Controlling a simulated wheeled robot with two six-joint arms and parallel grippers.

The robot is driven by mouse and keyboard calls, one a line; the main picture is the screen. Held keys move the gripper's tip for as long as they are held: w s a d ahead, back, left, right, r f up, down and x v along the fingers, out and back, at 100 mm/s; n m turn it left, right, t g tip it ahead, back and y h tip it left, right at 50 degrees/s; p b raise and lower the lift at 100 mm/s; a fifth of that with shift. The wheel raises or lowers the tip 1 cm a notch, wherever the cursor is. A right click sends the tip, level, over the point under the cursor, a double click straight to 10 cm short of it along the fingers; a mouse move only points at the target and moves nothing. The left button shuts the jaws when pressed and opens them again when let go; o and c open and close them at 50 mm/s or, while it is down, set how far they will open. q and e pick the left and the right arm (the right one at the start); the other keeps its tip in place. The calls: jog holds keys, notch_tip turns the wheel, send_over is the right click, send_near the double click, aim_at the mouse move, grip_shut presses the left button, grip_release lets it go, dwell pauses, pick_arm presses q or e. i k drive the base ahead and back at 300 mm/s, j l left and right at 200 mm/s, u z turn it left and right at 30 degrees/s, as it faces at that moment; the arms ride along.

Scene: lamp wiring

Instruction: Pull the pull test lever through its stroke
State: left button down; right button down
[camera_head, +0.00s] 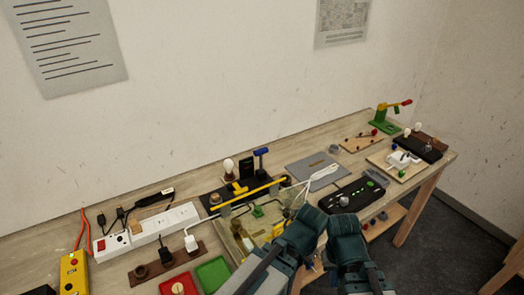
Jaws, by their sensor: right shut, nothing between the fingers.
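A green stand (384,122) with a raised yellow arm ending in a red tip (406,102) stands at the far right back of the bench; it looks like the pull test lever. The arm points right and slightly up. My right gripper (344,222) is at the front edge of the bench, well short of the stand and not touching it. It is shut and empty. My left gripper (310,217) is close beside it on the left, and its fingers are too hidden to tell whether they are open.
A black box with green lights (352,196) lies just beyond my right gripper. A clear tray (236,243) and a yellow bar (247,191) lie to the left. A grey mat (312,170), a wooden board (359,144) and a white-topped board (380,159) lie towards the stand.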

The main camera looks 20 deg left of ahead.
aim_at(264, 150)
jog(key=i+l, duration=0.95)
jog(key=l, duration=0.15)
jog(key=i+l, duration=1)
jog(key=l+u, duration=0.1)
jog(key=u, duration=1.1)
